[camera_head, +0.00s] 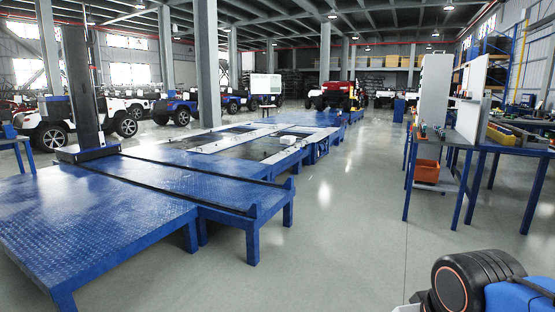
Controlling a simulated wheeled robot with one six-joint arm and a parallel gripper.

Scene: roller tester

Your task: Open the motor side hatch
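The roller tester is a long, low blue platform (110,215) of patterned metal plate on legs, running from the near left to the middle of the room. Its far part has pale frames (225,143) around darker recessed areas. Dark rails (175,185) cross the near deck. I cannot make out the motor side hatch or whether it is open or shut; the far side faces (318,150) are small from here. My gripper is not in view.
A tall dark column (80,85) stands on the platform's left. On the right are blue-legged workbenches (480,145) with tools and an orange bin (426,172). Clear grey floor (335,220) lies between platform and benches. Vehicles (70,120) stand behind.

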